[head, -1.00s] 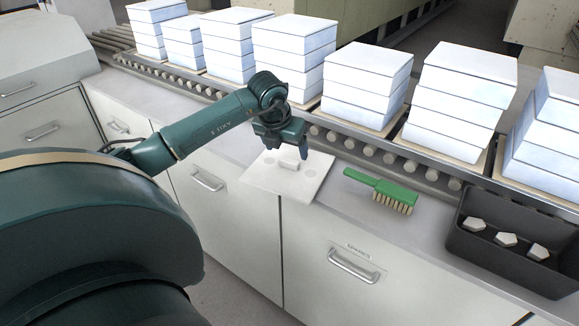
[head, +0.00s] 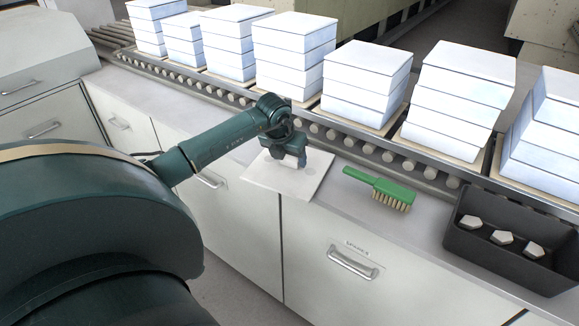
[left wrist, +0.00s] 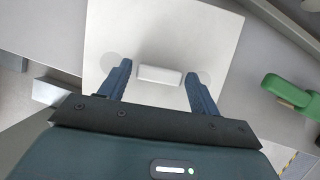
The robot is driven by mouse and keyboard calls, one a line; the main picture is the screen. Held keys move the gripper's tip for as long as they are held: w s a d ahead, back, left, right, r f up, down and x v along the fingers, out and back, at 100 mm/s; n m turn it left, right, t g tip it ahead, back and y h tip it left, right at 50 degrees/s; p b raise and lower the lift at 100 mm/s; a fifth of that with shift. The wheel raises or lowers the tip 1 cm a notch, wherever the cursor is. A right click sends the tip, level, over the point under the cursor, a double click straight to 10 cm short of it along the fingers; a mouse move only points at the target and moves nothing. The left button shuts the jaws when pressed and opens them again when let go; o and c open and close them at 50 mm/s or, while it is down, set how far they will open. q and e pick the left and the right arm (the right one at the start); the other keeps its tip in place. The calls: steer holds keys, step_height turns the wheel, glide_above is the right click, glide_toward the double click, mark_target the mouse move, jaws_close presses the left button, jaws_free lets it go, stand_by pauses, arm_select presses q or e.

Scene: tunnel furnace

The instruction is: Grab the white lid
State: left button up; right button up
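The white lid (head: 283,181) is a flat square plate lying on the counter in the head view, with a raised block handle in its middle. In the left wrist view the lid (left wrist: 205,30) fills the upper middle, and its white handle (left wrist: 160,75) shows between my fingers. My left gripper (left wrist: 157,82) is open, with one finger on each side of the handle and gaps to both. In the head view my left gripper (head: 290,163) is low over the lid and hides most of the handle. I cannot tell whether the fingers touch the lid. My right gripper is out of view.
A green brush (head: 381,189) lies right of the lid. A dark bin (head: 475,248) with white pieces stands further right. A roller conveyor (head: 350,148) with stacks of white boxes (head: 367,75) runs behind the counter.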

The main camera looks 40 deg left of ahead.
arm_select(q)
steer(key=c, duration=1.1)
steer(key=shift+r, duration=0.1)
